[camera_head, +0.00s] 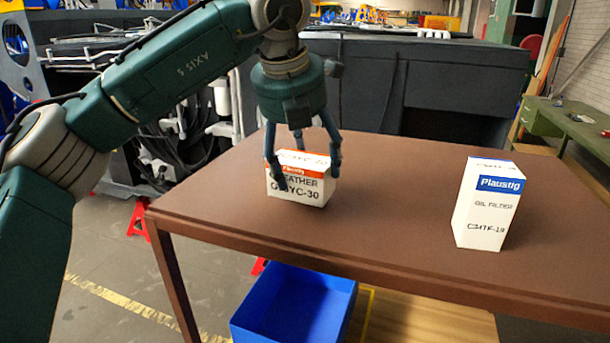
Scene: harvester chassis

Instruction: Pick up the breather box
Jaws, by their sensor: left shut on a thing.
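The breather box (313,192) is a small white carton with an orange band and dark print. It is at the far left part of the brown table (390,225). My left gripper (306,172) points down from above with its fingers around the box, shut on it. One finger covers part of the print on the front. I cannot tell whether the box touches the table or is slightly raised. My right gripper is not in view.
A taller white oil filter box (487,215) with a blue label stands upright on the table's right side. A blue bin (292,308) is below the table's front edge. The tabletop between the two boxes is clear. Dark machinery (440,88) stands behind the table.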

